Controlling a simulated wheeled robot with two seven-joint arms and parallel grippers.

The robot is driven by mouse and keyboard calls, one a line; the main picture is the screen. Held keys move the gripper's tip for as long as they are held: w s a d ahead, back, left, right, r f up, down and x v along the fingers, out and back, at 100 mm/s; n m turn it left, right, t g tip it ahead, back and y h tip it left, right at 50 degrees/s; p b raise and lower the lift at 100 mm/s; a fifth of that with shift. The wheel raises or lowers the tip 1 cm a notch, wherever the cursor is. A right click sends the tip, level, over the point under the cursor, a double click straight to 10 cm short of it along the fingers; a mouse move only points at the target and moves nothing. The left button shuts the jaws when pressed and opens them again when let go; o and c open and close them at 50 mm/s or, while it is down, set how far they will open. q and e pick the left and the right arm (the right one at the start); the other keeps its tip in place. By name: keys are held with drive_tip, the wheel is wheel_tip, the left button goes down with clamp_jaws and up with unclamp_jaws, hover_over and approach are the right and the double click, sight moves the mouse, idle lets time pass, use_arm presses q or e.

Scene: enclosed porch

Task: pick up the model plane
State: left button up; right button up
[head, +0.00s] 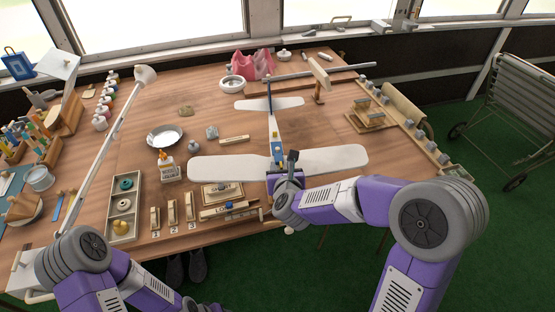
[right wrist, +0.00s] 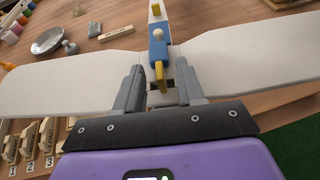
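The model plane (head: 335,159) lies on the wooden table, its long white wings spread left and right and its tail pointing to the far side. It also fills the upper part of the right wrist view (right wrist: 255,58), where a blue block and a yellow piece show on its body. My right gripper (head: 284,162) is at the plane's near end, by the middle of the wings. In the right wrist view the gripper's fingers (right wrist: 160,82) stand apart, on either side of the yellow piece, with gaps visible. My left arm is at the lower left; its gripper is out of view.
A white lamp arm (head: 112,140) rises on the left. A metal dish (head: 164,136), a glue bottle (head: 168,168), a parts tray (head: 108,222) and numbered blocks stand left of the plane. A wooden stand (head: 371,118) is to the right. Some table beyond the left wing is bare.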

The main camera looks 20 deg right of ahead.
drive_tip(key=shift+w+f, duration=0.15)
drive_tip(key=shift+w, duration=0.25)
drive_tip(key=shift+c, duration=0.3)
clamp_jaws()
